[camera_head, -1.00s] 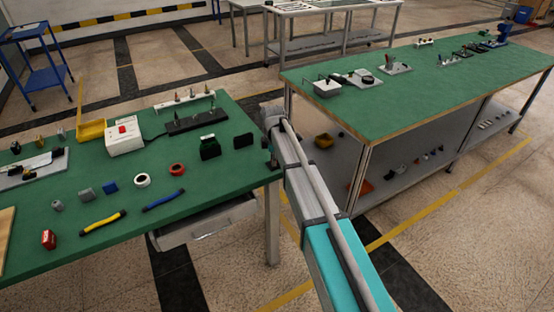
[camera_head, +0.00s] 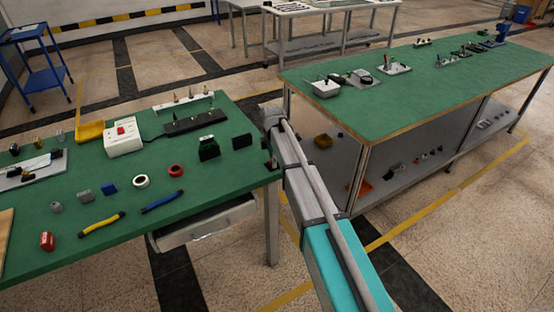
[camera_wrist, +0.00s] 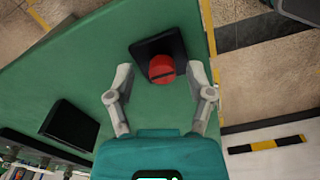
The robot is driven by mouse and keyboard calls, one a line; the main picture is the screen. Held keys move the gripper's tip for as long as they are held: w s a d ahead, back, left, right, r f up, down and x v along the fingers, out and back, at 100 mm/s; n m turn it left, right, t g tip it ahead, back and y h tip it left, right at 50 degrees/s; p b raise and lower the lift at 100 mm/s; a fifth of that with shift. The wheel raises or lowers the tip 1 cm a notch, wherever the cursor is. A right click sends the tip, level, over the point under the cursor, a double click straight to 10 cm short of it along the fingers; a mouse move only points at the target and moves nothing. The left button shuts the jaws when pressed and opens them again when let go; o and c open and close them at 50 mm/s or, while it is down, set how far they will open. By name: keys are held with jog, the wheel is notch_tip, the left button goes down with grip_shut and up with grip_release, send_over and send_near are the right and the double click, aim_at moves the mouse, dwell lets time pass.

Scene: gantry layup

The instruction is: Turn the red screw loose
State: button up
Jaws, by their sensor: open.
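The red screw (camera_wrist: 162,68) has a dark slot across its round head and sits on a black block (camera_wrist: 145,47) near the edge of the green table (camera_wrist: 75,55) in the wrist view. My gripper (camera_wrist: 160,72) is open, with one finger on each side of the screw. I see gaps between both fingers and the screw head; how far its tips are above the block I cannot tell. In the head view my arm hides the screw, and the gripper does not show clearly.
A second black block (camera_wrist: 70,125) lies to the left in the wrist view. In the head view, dark blocks (camera_head: 209,148), a white box with a red button (camera_head: 123,137) and a yellow bin (camera_head: 90,131) stand on the left table. Another green-topped bench (camera_head: 420,85) stands right.

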jog(key=shift+r+m+p, duration=0.4)
jog(key=shift+r+p, duration=0.15)
jog(key=shift+p, duration=0.05)
notch_tip(320, 180, up, 13)
jog(key=m+p, duration=1.1)
jog(key=p, duration=0.1)
jog(key=shift+f+m+p, duration=0.15)
jog(key=shift+m+p, duration=0.15)
jog(key=shift+p, duration=0.05)
jog(key=shift+s+f+b, duration=0.1)
jog(key=shift+f+b, duration=0.15)
jog(key=shift+b, duration=0.05)
notch_tip(320, 180, down, 13)
jog(key=b, duration=1.3)
jog(key=shift+f, duration=0.2)
grip_shut()
